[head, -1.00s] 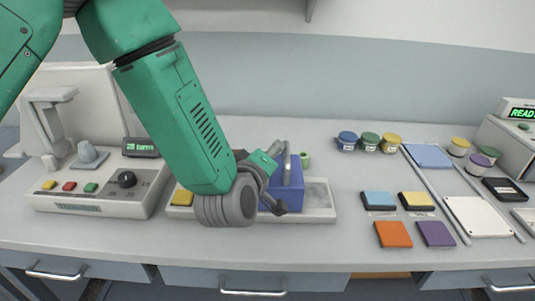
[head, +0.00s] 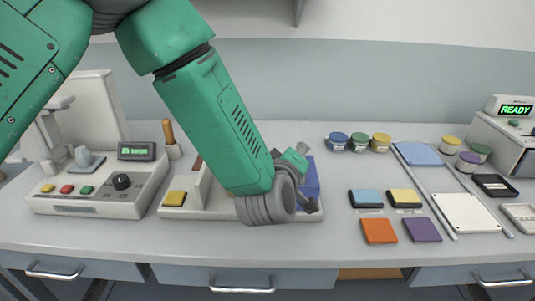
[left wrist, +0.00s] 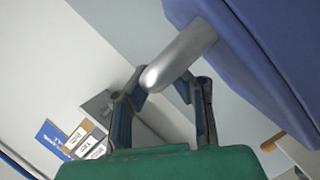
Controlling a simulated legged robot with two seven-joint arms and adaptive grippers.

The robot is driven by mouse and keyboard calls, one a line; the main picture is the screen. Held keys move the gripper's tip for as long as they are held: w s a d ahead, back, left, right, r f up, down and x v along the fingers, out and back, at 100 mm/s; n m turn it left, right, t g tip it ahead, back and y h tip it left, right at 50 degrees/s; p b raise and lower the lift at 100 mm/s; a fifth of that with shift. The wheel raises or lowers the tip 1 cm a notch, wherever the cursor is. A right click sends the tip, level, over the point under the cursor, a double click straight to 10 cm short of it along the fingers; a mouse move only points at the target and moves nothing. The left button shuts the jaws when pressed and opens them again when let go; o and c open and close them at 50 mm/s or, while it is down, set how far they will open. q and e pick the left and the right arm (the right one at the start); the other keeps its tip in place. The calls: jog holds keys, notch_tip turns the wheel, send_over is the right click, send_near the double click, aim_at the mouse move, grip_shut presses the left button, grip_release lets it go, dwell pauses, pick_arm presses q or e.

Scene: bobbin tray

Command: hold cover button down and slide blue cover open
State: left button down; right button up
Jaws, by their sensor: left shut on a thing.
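The blue cover (head: 313,178) stands at the right end of a pale base (head: 223,213), partly hidden behind my left gripper (head: 306,175). In the left wrist view, the cover (left wrist: 272,60) carries a silver rod-like handle (left wrist: 185,52). The fingers of my left gripper (left wrist: 160,88) are on either side of this handle, shut on it. A yellow button (head: 174,198) sits on the base's left end, with nothing seen touching it. My left forearm hides the middle of the base. My right gripper is not in view.
A control unit (head: 95,195) with buttons and a knob stands at left. Coloured pads (head: 379,230), lidded jars (head: 359,142) and a white tray (head: 465,214) lie to the right. The bench front (head: 200,245) is clear.

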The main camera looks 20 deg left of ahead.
pick_arm(q)
jog(key=shift+d+f, duration=0.25)
jog(key=shift+d, duration=0.25)
jog(key=shift+d+f, duration=0.25)
jog(key=shift+d, duration=0.2)
jog(key=shift+w+a+f, duration=0.1)
jog(key=shift+a, duration=1.05)
jog(key=c, duration=1.5)
grip_release()
jog(key=shift+c, duration=0.2)
jog(key=shift+w+d, duration=0.3)
jog(key=shift+d, duration=0.15)
jog(key=shift+s+d+r, duration=0.25)
jog(key=shift+d, duration=0.15)
jog(key=shift+s+a, duration=0.15)
jog(key=shift+a, duration=0.2)
jog(key=s, duration=0.4)
jog(key=shift+a+r, duration=0.35)
jog(key=shift+r, duration=0.05)
jog(key=s+r, duration=0.1)
jog(key=s, duration=0.6)
jog(key=shift+s+d+r, duration=0.2)
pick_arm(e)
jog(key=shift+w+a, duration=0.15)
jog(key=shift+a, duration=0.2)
